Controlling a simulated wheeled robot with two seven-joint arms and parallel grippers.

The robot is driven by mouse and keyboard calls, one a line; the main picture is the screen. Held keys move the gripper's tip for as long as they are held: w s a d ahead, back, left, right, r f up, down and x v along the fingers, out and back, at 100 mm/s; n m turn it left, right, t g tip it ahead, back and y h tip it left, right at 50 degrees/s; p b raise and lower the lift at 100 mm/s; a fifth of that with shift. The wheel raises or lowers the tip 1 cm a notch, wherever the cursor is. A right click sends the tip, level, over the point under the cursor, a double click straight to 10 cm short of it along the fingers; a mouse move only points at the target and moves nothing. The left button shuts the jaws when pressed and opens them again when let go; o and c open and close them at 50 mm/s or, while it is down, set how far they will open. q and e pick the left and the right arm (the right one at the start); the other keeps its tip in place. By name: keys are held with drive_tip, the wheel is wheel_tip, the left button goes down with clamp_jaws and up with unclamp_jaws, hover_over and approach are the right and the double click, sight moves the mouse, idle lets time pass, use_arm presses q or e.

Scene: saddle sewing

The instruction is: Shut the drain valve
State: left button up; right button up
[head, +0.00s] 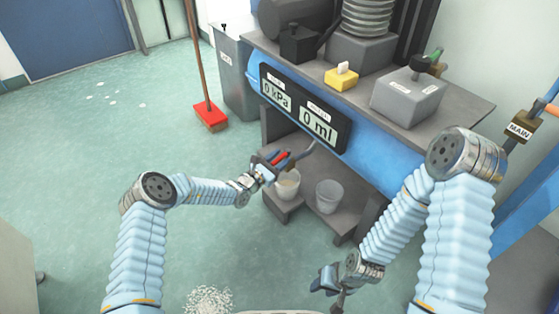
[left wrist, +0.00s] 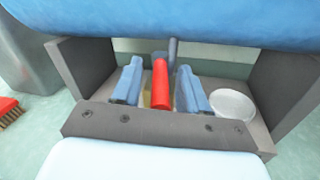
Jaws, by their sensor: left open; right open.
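The drain valve's red lever (head: 281,158) shows at my left gripper (head: 268,165), below the blue tank (head: 375,150). In the left wrist view the red lever (left wrist: 160,85) points toward the camera, in line with a grey pipe (left wrist: 172,50) behind it. The left gripper's two blue fingers (left wrist: 159,75) stand open, one on each side of the lever, with a gap on both sides. The valve body is mostly hidden behind the lever and fingers. My right gripper (head: 332,284) is open and empty, low in front of the stand.
A cup (head: 288,186) with pale contents and an empty-looking clear cup (head: 329,196) stand on the lower shelf (head: 305,204). The display panel (head: 305,108) reads 0 kPa and 0 ml. A red broom (head: 210,115) and grey bin (head: 235,75) stand left. The floor at left is mostly clear.

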use_arm(q)
clamp_jaws()
idle(0.3)
drive_tip(key=shift+d, duration=0.15)
